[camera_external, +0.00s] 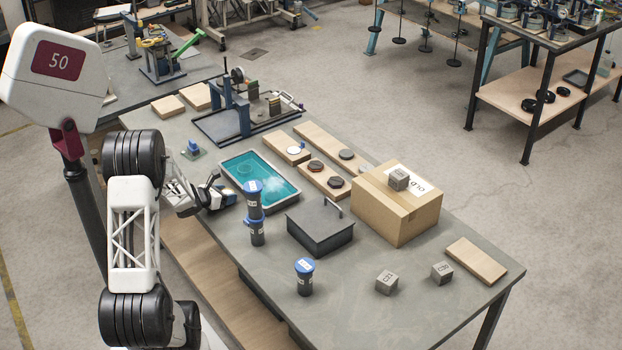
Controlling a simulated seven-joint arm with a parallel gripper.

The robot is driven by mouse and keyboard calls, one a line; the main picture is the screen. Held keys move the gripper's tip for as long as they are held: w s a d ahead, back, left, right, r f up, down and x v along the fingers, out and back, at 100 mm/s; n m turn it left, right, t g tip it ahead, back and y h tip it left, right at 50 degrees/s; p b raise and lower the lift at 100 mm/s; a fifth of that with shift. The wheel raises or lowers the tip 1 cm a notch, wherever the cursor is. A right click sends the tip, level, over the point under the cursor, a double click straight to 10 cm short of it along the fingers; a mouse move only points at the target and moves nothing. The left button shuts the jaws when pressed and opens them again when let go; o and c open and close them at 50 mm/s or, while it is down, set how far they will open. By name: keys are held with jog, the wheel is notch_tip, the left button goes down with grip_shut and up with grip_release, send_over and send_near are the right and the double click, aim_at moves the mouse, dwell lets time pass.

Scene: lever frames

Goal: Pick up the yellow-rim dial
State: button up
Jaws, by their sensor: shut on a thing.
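I cannot make out a yellow rim on any dial. A pale-faced dial (295,150) and a dark dial (347,154) lie on wooden boards. A red-rimmed dial (316,166) and another dark reddish dial (336,182) lie on the nearer board.
Blue-capped cylinders (254,205) and (304,277) stand near the front edge. A dark lidded box (320,232) and a cardboard box (388,218) fill the middle. Grey cubes (387,282) lie at the right front. A blue-framed apparatus (243,118) stands at the back.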

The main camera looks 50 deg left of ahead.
jog(key=shift+r, duration=0.55)
jog(key=shift+s+d+r, duration=0.15)
jog(key=shift+r, duration=0.45)
jog(key=shift+s+d+r, duration=0.15)
jog(key=shift+r, duration=0.45)
jog(key=s+d, duration=0.3)
jog(key=s+d+r, duration=0.1)
jog(key=s+d, duration=0.6)
jog(key=s, duration=0.1)
jog(key=shift+d+r, duration=0.2)
jog(key=shift+d, duration=0.1)
